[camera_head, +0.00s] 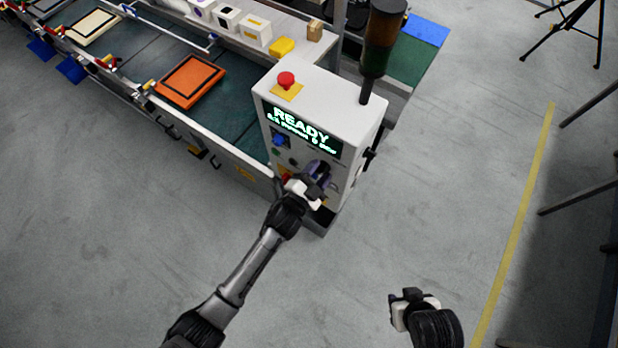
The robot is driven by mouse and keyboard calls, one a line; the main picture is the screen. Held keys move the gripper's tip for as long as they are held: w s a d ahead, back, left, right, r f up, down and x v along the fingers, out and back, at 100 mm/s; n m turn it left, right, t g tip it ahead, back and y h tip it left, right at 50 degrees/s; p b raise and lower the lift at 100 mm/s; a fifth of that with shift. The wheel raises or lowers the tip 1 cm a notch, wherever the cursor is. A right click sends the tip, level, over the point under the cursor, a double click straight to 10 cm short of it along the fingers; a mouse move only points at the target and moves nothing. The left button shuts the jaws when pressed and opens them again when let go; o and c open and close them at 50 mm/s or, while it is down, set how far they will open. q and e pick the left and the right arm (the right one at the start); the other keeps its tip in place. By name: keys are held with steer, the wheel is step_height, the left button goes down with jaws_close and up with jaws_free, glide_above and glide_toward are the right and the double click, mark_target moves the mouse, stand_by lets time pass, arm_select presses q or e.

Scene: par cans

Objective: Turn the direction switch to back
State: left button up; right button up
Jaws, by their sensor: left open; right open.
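The white control box (330,100) stands at the end of the conveyor, with a lit display (302,128) reading READY on its front. Below the display are a blue control (278,140) and other small controls, too small to read. I cannot tell which one is the direction switch; it may be hidden behind my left gripper. My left gripper (318,178) is open, right at the lower front of the panel, and covers part of it. Whether it touches a control is unclear. My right gripper (408,298) is open and empty, over the floor at the lower right, apart from the box.
A red emergency button (286,79) on a yellow base and a dark signal tower (382,45) stand on the box. The conveyor (145,66) carries an orange frame (190,80). White boxes (228,18) stand behind it. Grey floor (440,190) at the right is clear.

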arm_select(q)
steer(key=b+v, duration=0.2)
steer(key=v, duration=1.1)
steer(key=shift+s+a, duration=0.15)
steer(key=shift+s, duration=0.1)
steer(key=shift+f, duration=0.1)
steer(key=s+a+f+n+g+y, duration=0.2)
steer(key=a+f+n+g+y, duration=0.35)
steer(key=a+n+y, duration=0.2)
steer(key=s+a+r+n+g+p, duration=0.2)
steer(key=s+r, duration=0.3)
steer(key=s, duration=0.3)
steer(key=s+a+r+n+g+y+p, duration=0.1)
steer(key=s+a+r+g+p, duration=0.3)
steer(key=s, duration=0.5)
steer(key=shift+s+a+r+n+p, duration=0.2)
steer(key=shift+a+r+n+p, duration=0.5)
steer(key=shift+n, duration=0.15)
